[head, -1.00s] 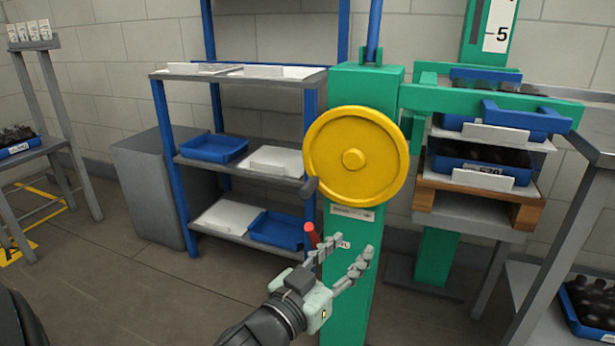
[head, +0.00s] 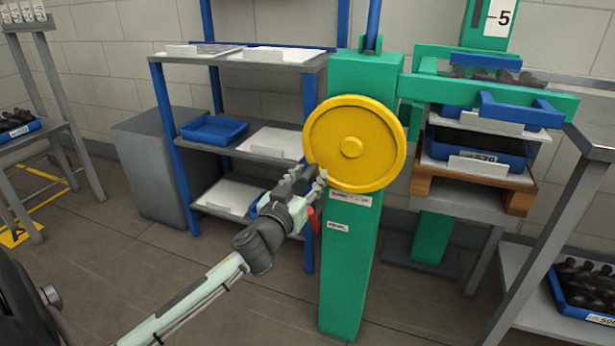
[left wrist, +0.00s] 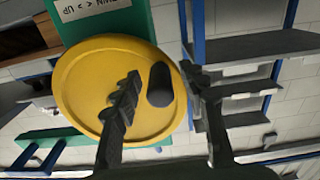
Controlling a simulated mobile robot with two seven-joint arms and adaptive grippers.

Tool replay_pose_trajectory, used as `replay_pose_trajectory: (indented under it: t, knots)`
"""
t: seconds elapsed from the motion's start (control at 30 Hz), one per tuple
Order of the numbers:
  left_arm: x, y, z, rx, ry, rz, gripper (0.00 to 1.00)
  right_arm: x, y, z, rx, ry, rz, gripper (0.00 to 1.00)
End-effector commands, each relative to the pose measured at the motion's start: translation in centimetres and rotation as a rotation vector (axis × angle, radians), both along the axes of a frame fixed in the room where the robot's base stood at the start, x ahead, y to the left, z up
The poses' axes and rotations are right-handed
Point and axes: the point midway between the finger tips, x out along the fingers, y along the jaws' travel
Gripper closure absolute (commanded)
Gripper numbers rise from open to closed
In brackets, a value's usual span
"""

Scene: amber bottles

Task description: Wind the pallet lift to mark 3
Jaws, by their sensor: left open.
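The yellow handwheel (head: 352,145) is on the front of the green lift column (head: 345,270). Its dark handle knob (left wrist: 160,85) shows between my fingers in the left wrist view; in the head view the gripper mostly hides it. My left gripper (head: 308,180) is open at the wheel's lower left rim, one finger on each side of the knob. I cannot tell whether the fingers touch it. The wooden pallet (head: 472,187) carries blue crates (head: 478,160) of dark bottles. My right gripper is not in view.
A red lever (head: 313,220) sticks out beside the column, just below my gripper. A blue-framed shelf (head: 240,58) with trays stands close on the left. A grey stand (head: 540,235) with a bottle crate (head: 585,290) is at the right.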

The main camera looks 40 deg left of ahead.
Motion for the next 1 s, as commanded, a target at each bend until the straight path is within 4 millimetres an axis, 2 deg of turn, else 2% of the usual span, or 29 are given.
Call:
replay_pose_trajectory:
  t: [0.23,0.6,1.0]
  knots:
    - [0.12,0.01,-0.06,0.0,0.001,0.0,0.57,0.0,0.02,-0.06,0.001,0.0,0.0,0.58]
    - [0.1,-0.01,-0.04,0.001,0.001,-0.001,1.0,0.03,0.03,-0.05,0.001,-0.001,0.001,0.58]
    - [0.3,-0.01,-0.14,-0.009,-0.002,0.0,1.0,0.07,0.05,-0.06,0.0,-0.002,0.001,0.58]
